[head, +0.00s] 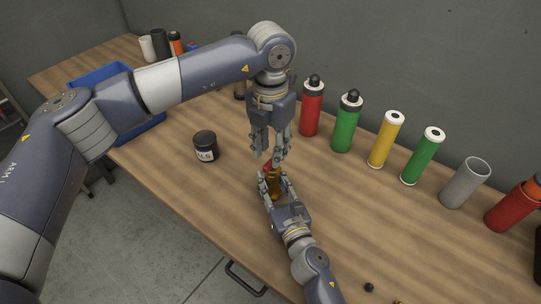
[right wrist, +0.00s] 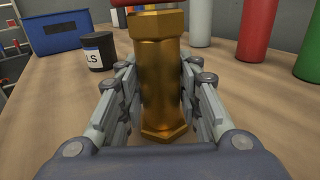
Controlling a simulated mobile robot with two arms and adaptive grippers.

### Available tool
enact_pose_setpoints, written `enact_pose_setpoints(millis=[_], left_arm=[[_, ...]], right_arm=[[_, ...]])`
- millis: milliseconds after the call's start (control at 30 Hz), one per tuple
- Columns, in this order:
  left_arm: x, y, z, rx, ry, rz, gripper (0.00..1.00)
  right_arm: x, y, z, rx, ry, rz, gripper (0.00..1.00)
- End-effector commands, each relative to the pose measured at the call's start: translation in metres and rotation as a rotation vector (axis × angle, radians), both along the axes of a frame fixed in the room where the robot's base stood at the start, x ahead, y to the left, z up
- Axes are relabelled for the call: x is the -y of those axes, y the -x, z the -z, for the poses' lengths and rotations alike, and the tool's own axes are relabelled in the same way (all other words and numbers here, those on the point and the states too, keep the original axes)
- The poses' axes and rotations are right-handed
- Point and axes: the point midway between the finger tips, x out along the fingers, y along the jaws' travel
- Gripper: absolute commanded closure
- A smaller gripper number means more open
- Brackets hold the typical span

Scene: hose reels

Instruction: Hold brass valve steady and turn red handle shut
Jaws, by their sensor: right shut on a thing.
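The brass valve (right wrist: 162,75) stands upright on the wooden table, between the fingers of my right gripper (right wrist: 160,95), which is shut on its body. In the head view the valve (head: 273,183) is partly hidden by the fingers. The red handle (right wrist: 160,4) is on top of the valve, cut off by the upper edge of the right wrist view. A bit of the handle (head: 267,165) shows in the head view. My left gripper (head: 271,160) points down from above, its fingertips close to the handle. Whether it touches the handle or how far its fingers are apart is unclear.
A black labelled jar (head: 205,146) stands left of the valve. A blue bin (head: 138,125) is farther left, partly behind my left arm. Red (head: 312,108), green (head: 347,122) and yellow (head: 385,140) cylinders, among others, line the table's back edge. Small dark parts (head: 369,287) lie near the front.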

Motion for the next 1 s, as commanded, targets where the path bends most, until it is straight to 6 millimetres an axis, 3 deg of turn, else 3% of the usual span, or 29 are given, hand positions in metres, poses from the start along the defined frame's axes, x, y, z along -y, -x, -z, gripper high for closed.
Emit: enact_pose_setpoints(millis=[200,567,700,1000], left_arm=[[0.000,0.000,0.026,-0.001,-0.001,-0.001,0.68],[0.000,0.000,0.031,0.001,-0.001,-0.001,0.68],[0.000,0.000,0.031,0.001,-0.001,-0.001,0.98],[0.000,0.000,0.030,0.001,-0.001,0.004,1.00]], right_arm=[[0.000,0.000,0.000,0.000,0.000,0.000,1.00],[0.000,0.000,0.000,0.000,0.000,0.000,1.00],[0.000,0.000,0.000,0.000,0.000,0.000,1.00],[0.000,0.000,0.000,0.000,0.000,0.000,1.00]])
